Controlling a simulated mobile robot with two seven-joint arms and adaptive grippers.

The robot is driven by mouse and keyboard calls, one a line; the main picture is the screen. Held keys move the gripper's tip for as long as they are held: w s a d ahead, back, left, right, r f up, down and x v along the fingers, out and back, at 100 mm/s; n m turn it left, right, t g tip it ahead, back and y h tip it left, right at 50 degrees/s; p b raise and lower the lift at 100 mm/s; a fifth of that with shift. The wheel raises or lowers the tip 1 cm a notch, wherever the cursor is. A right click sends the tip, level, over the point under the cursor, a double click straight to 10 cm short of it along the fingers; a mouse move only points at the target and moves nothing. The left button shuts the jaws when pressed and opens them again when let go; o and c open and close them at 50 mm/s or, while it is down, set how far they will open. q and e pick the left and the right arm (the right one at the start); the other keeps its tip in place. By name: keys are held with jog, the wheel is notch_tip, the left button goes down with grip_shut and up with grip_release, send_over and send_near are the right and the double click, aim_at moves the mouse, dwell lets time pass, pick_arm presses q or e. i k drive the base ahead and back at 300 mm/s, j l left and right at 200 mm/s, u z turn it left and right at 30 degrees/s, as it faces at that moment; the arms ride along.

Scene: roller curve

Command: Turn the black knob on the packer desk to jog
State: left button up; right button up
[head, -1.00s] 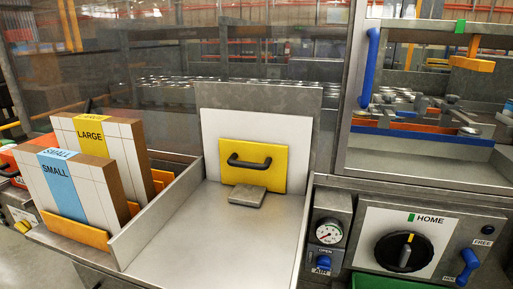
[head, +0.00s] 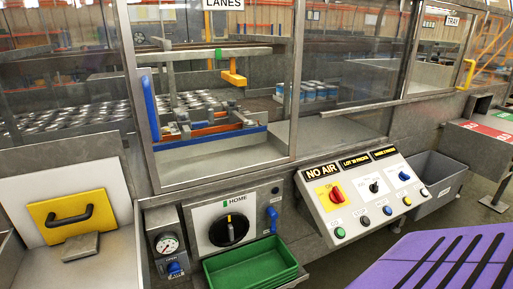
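The sloped packer desk (head: 310,196) stands right of centre. It carries a red knob on a yellow plate (head: 336,194), a small black knob on a white plate (head: 374,187) and a blue knob (head: 404,176). The black knob's labels are too small to read. Several coloured buttons line the desk's front edge, and signs above read NO AIR, LOT IN PACKS and a third I cannot read clearly. A larger black dial (head: 229,230) marked HOME is on a separate panel to the left. Neither of my grippers is in view.
A green tray (head: 252,268) sits below the HOME dial. A grey bin (head: 440,184) stands right of the desk. A purple surface with black stripes (head: 440,262) fills the lower right. Glazed guards with a blue handle (head: 149,108) rise behind. A yellow plate with a handle (head: 68,217) is left.

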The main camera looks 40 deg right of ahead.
aim_at(374, 188)
jog(key=z, duration=2.15)
